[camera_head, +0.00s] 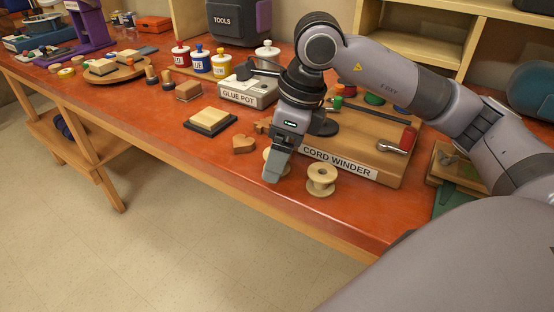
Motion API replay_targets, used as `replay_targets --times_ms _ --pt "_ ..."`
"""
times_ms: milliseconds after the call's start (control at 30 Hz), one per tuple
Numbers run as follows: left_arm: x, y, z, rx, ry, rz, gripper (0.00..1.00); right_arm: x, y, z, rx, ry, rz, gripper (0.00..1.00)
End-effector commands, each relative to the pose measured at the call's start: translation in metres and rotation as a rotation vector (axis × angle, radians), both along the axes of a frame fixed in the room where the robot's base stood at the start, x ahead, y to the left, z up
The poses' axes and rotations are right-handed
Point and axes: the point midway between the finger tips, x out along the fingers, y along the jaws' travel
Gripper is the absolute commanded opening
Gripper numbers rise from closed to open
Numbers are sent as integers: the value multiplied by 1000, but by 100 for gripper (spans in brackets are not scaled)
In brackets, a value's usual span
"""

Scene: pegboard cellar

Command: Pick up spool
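A pale wooden spool (321,181) stands upright near the table's front edge, in front of the cord winder (345,166). My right gripper (275,174) points down just left of this spool, apart from it in the picture. A second pale round piece, which looks like another spool (267,155), is mostly hidden behind my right gripper's fingers. The fingers are seen side-on, so I cannot tell whether they are open or whether they touch that piece. My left gripper is not in view.
A heart-shaped wooden piece (243,144) and a block on a dark base (210,121) lie to the left. The glue pot box (248,92) stands behind. Bare red tabletop (190,152) lies along the front edge.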

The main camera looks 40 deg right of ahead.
Motion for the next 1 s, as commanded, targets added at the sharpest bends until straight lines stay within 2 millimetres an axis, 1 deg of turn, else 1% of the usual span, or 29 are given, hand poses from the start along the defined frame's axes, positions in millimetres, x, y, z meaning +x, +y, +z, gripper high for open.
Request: replay_targets --times_ms 33,100,300,333,367,400,467,500,833,1000 --pt "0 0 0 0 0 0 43 1 1 -5 0 1 0 82" --pt "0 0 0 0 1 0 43 1 2 -8 1 0 0 82" --pt "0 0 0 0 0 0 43 2 2 -8 1 -1 0 82" --pt "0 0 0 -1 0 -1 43 2 2 -8 1 -1 0 79" --pt "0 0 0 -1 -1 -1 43 2 2 -8 1 -1 0 69" --pt "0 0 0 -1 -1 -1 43 2 2 -8 1 -1 0 56" --pt "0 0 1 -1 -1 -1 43 2 2 -8 1 -1 0 36" --pt "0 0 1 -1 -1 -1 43 2 2 -8 1 -1 0 25" --pt "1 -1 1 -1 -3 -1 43 2 2 -6 1 -1 0 24" --pt "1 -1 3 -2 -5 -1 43 3 2 6 1 -4 -1 24"
